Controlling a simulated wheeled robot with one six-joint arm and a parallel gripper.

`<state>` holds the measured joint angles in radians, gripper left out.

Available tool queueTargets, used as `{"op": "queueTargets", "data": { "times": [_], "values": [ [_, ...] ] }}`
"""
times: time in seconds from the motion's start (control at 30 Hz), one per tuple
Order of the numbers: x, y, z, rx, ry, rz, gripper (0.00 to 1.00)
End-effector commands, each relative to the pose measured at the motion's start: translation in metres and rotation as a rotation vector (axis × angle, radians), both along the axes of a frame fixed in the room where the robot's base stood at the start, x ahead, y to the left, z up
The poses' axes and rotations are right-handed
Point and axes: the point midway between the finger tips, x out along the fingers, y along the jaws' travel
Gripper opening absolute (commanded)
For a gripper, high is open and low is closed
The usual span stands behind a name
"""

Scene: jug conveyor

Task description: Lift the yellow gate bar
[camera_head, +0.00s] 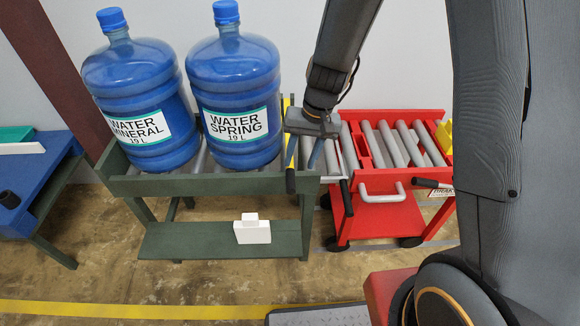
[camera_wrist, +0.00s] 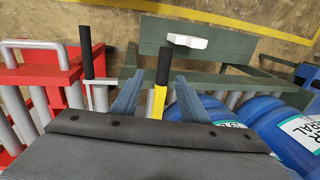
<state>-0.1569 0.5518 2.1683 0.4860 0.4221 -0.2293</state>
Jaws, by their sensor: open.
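The yellow gate bar (camera_head: 292,152) stands at the right end of the green roller stand (camera_head: 225,186), with a black grip on its near end. It also shows in the wrist view (camera_wrist: 159,101), its black grip (camera_wrist: 165,64) pointing away from my gripper. My gripper (camera_head: 314,155) is open just right of the bar in the head view. In the wrist view its two blue-grey fingers (camera_wrist: 158,82) lie on either side of the bar, with gaps visible. Whether either finger touches it, I cannot tell.
Two blue water jugs, MINERAL (camera_head: 140,95) and SPRING (camera_head: 235,85), stand on the green stand left of the bar. A red roller cart (camera_head: 385,215) stands close on the right. A second black-gripped lever (camera_wrist: 86,52) is beside my gripper. A blue table (camera_head: 45,180) is far left.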

Motion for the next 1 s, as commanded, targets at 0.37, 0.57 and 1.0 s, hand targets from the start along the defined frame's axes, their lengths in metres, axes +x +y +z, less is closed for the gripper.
{"op": "queueTargets", "data": {
  "times": [0.37, 0.57, 1.0],
  "values": [
    [-0.005, 0.024, -0.052, -0.003, 0.003, 0.030, 0.40],
    [-0.004, 0.027, -0.070, -0.002, 0.001, 0.029, 0.40],
    [-0.004, 0.027, -0.074, -0.002, 0.000, 0.025, 0.25]
  ]
}}
